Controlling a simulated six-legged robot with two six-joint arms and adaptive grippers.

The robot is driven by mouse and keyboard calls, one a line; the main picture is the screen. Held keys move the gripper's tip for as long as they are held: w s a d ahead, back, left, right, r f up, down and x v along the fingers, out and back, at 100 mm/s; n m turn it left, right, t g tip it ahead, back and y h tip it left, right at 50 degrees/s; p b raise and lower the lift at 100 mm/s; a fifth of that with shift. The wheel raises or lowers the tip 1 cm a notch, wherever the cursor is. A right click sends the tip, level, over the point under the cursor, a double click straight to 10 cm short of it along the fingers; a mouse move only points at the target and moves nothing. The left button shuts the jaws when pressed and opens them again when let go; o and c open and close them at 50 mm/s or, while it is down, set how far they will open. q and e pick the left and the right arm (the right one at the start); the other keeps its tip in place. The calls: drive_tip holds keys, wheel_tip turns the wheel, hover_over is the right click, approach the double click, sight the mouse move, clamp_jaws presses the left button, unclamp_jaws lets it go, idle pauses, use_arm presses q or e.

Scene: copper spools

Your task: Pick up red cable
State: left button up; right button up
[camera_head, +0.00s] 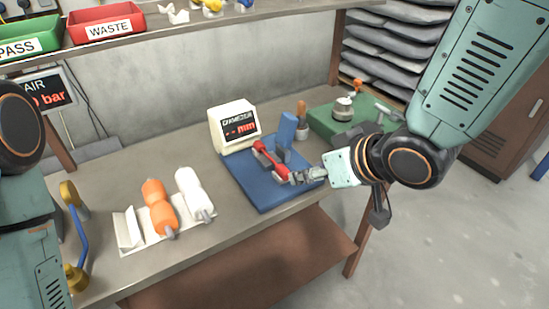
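A red cable-like piece (268,160) with thicker ends lies slanted over the blue base (262,192) of the diameter gauge, in front of its blue upright block (287,130). My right gripper (300,177) reaches in from the right, its fingertips at the near end of the red piece. They seem to touch or overlap it, but the fingers are too small to tell whether they are closed on it. My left arm shows only at the left edge; its gripper is out of view.
The gauge's cream display (234,128) stands behind the base. Orange (158,205) and white (192,190) spools lie on a white holder to the left. A blue bar with brass ends (80,235) is at the table's left. A green box (335,125) stands behind my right gripper.

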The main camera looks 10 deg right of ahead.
sight(287, 175)
drive_tip(key=b+x, duration=0.1)
drive_tip(key=x, duration=0.6)
drive_tip(key=shift+w+d+f+b, duration=0.1)
drive_tip(key=shift+w+b, duration=0.05)
drive_tip(key=shift+b, duration=0.25)
drive_tip(key=shift+w+f, duration=0.15)
drive_tip(key=shift+w, duration=0.05)
drive_tip(key=shift+a, duration=0.3)
drive_tip(key=shift+d, duration=0.15)
drive_tip(key=c, duration=0.9)
clamp_jaws()
